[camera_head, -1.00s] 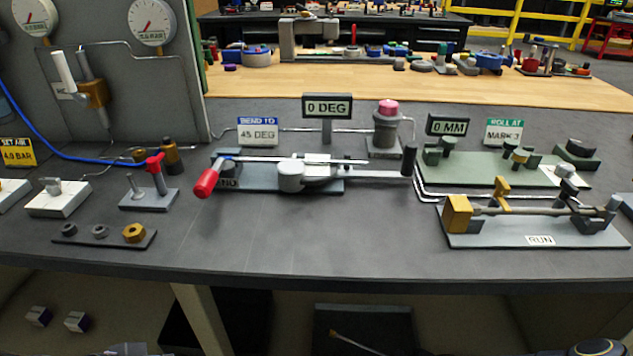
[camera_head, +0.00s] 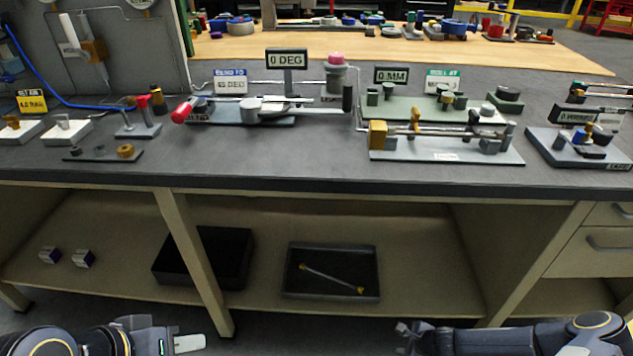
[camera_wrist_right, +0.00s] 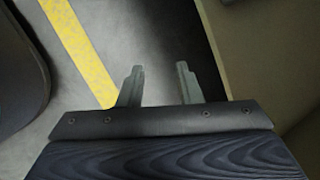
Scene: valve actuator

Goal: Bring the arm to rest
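My left gripper (camera_head: 189,343) is at the bottom left of the head view, below the bench and in front of the lower shelf. Its finger is seen side on, so its opening cannot be told. My right gripper (camera_head: 402,329) is at the bottom of the head view, right of the middle, also low in front of the shelf. In the right wrist view its two fingers (camera_wrist_right: 158,86) stand apart with nothing between them, over the floor. Both grippers are apart from the bench and its fixtures.
The grey bench top (camera_head: 290,160) carries a bender with a red-tipped lever (camera_head: 183,110) and a "0 DEG" display (camera_head: 287,59), plus a fixture with a brass block (camera_head: 378,134). The shelf below holds a black bin (camera_head: 205,258) and a tray (camera_head: 330,292) with a thin rod (camera_head: 333,279).

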